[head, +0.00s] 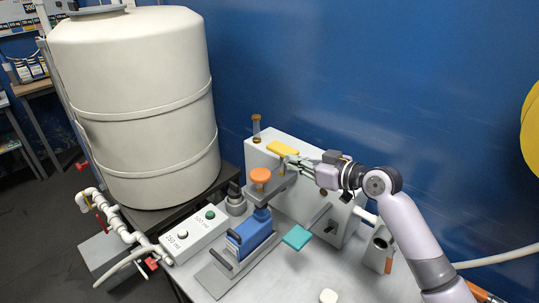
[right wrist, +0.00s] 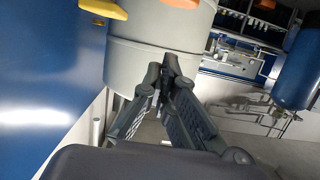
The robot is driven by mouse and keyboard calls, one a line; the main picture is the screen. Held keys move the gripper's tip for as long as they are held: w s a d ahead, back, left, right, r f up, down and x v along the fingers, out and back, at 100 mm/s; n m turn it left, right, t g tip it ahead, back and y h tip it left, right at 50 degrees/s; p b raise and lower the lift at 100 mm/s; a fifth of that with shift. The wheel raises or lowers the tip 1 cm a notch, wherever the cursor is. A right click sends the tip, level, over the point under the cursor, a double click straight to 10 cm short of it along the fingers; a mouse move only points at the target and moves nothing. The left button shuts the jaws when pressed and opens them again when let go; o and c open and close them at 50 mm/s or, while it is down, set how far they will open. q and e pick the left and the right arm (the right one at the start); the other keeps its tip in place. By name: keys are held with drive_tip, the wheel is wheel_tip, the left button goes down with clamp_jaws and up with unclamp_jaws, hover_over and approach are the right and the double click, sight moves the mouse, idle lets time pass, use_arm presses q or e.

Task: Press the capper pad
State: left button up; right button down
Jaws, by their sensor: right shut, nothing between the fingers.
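Several coloured pads show in the head view, and I cannot tell for sure which is the capper pad. A round orange pad (head: 261,175) tops a grey arm above a blue-bodied press (head: 252,236). A flat yellow pad (head: 283,148) sits on top of a white box-shaped machine (head: 316,205). A square teal pad (head: 297,237) sticks out low at that machine's front. My right gripper (head: 289,160) is shut and empty, its tips close to the yellow pad and to the right of the orange pad. It also shows in the right wrist view (right wrist: 166,66). My left gripper is not in view.
A large cream tank (head: 135,100) stands at the left. A dosing box with buttons (head: 195,233) is beside the press. A blue wall (head: 370,70) closes the back.

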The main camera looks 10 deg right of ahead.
drive_tip(key=s, duration=0.1)
drive_tip(key=p, duration=0.4)
hover_over(269, 178)
drive_tip(key=f, duration=0.3)
drive_tip(key=w+f, duration=0.1)
drive_tip(key=shift+a+f+p, duration=0.15)
drive_tip(key=shift+f+p, duration=0.15)
drive_tip(key=shift+f, duration=0.05)
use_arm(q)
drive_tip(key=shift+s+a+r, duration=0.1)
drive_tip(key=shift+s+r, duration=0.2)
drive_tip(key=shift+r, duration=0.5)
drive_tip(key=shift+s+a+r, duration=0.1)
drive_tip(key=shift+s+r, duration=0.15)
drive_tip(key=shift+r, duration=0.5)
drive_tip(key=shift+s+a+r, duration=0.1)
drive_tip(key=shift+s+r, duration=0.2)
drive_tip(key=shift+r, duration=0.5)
use_arm(e)
drive_tip(key=shift+s+f, duration=0.15)
drive_tip(key=shift+f, duration=0.5)
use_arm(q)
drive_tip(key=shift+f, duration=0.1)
use_arm(e)
drive_tip(key=shift+f, duration=0.1)
wheel_tip(269, 178, down, 4)
drive_tip(key=b, duration=0.5)
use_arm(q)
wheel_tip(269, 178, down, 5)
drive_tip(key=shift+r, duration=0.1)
